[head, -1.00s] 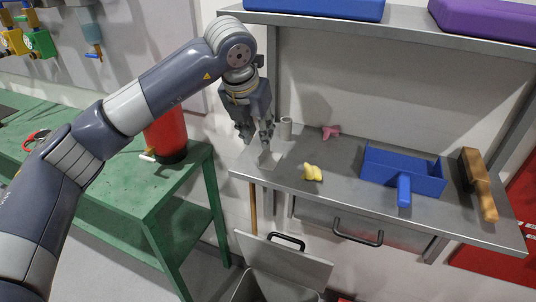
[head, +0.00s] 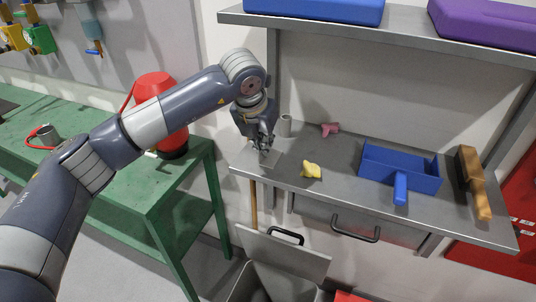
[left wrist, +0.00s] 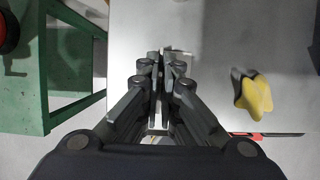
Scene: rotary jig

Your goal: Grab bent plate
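The bent plate (head: 270,160) is a small pale grey metal piece at the left end of the steel worktop, mostly hidden under my left gripper. In the left wrist view a pale edge of the plate (left wrist: 181,54) shows beyond the fingertips. My left gripper (head: 264,147) points down at the worktop. In the wrist view its fingers (left wrist: 162,68) are close together with the thin upright part of the plate between them; the plate looks still at worktop level. My right gripper is not in view.
A shelf (head: 420,42) hangs above. A green table (head: 150,185) stands left.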

